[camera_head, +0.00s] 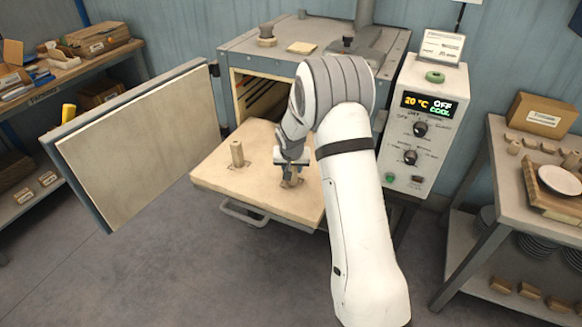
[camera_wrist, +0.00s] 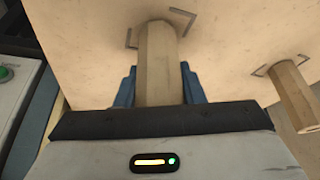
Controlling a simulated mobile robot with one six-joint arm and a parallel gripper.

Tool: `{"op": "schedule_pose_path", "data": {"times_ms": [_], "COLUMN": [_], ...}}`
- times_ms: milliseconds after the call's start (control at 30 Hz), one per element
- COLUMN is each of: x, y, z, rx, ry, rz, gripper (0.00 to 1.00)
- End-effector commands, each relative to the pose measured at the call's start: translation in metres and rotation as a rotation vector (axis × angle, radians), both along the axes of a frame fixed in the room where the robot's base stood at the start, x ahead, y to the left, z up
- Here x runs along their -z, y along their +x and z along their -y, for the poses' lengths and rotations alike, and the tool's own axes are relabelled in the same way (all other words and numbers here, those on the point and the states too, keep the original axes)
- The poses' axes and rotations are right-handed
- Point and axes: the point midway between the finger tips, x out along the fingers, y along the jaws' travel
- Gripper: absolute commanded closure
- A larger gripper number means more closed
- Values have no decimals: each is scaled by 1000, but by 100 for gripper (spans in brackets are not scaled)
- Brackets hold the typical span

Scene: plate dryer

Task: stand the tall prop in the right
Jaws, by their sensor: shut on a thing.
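The pulled-out shelf (camera_head: 213,172) in front of the open dryer bears two marked places. My gripper (camera_head: 291,168) is over the right one, shut on a tall tan prop (camera_wrist: 157,45). In the wrist view the blue fingers (camera_wrist: 159,85) lie on both sides of this prop, which looks upright. Its far end is at the dark corner marks; I cannot tell whether it touches the shelf. Another prop (camera_head: 237,153) stands upright at the left marks. It also shows at the right in the wrist view (camera_wrist: 293,92).
The dryer door (camera_head: 140,145) hangs open at the left. The control box (camera_head: 423,130) at the right reads 20 °C, OFF, COOL. A side table at the far right holds a white plate (camera_head: 560,180). A handle (camera_head: 243,215) hangs below the shelf front.

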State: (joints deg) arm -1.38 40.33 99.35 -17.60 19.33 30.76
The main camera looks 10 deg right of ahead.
Motion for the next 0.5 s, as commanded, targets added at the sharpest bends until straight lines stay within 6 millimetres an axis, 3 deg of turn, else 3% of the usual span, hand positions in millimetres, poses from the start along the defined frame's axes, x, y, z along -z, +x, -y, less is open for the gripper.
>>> {"op": "schedule_pose_path", "data": {"times_ms": [200, 233, 500], "x": [3, 3, 2], "y": [0, 0, 0], "z": [-1, -1, -1], "rx": [-1, -1, -2], "ry": [0, 0, 0], "rz": [1, 0, -1], "gripper": [94, 63, 43]}}
